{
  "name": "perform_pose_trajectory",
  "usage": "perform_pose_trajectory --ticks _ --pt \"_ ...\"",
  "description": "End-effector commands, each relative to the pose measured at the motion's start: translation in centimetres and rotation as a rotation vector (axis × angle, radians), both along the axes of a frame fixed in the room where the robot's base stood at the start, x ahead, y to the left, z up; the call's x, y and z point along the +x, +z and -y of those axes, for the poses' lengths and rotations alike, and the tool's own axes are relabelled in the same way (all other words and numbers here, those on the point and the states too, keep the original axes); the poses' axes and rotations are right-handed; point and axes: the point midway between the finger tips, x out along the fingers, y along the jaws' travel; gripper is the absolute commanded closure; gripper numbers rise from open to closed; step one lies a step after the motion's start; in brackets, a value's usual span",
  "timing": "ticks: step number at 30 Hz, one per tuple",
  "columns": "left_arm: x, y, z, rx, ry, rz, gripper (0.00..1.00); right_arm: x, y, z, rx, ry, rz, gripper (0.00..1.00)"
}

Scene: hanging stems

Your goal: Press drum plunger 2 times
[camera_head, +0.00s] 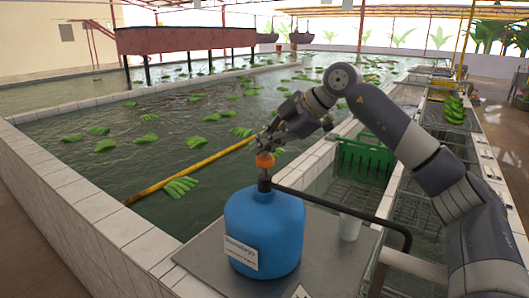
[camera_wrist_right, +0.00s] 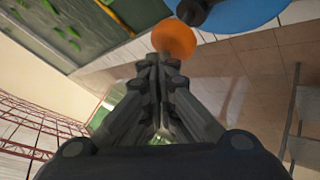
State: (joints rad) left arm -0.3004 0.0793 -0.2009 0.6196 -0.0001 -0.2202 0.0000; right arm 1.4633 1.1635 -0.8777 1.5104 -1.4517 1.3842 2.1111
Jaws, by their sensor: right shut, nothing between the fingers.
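A blue drum (camera_head: 264,230) with a white label stands on a grey metal table in the head view. Its plunger has an orange knob (camera_head: 264,160) on a dark neck at the top. My right gripper (camera_head: 264,148) is shut and empty, with its fingertips right above the knob. In the right wrist view, the shut fingertips (camera_wrist_right: 158,58) are at the orange knob (camera_wrist_right: 174,40); I cannot tell whether they touch. Part of the blue drum (camera_wrist_right: 240,14) shows beyond the knob. My left gripper is in neither view.
A dark bent pipe (camera_head: 350,215) runs from the drum's top to the right. A white cup (camera_head: 350,226) stands on the metal table (camera_head: 215,250). A green crate (camera_head: 362,160) is behind. A yellow pole (camera_head: 190,170) crosses the water tank with floating green banana bunches.

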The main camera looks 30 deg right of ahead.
Motion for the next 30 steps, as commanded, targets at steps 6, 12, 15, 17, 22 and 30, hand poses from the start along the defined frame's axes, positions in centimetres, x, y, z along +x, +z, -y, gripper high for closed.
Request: perform_pose_trajectory --ticks 6,12,15,17,22,30 --pt "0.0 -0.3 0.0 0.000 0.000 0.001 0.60 0.0 -0.7 0.0 -0.002 0.000 -0.007 1.00" --pt "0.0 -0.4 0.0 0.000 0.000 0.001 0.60 0.0 -1.0 0.0 -0.003 -0.001 -0.008 1.00" --pt "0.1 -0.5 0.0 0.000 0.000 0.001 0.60 0.0 -1.1 0.0 -0.003 0.000 -0.008 1.00" --pt "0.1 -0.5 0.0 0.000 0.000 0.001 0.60 0.0 -1.2 0.0 -0.003 0.000 -0.008 1.00" --pt "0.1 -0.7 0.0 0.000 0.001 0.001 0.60 0.0 -1.4 0.0 -0.003 0.000 -0.008 1.00" --pt "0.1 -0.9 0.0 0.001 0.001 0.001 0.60 0.0 -1.8 0.0 -0.003 0.001 -0.010 1.00"
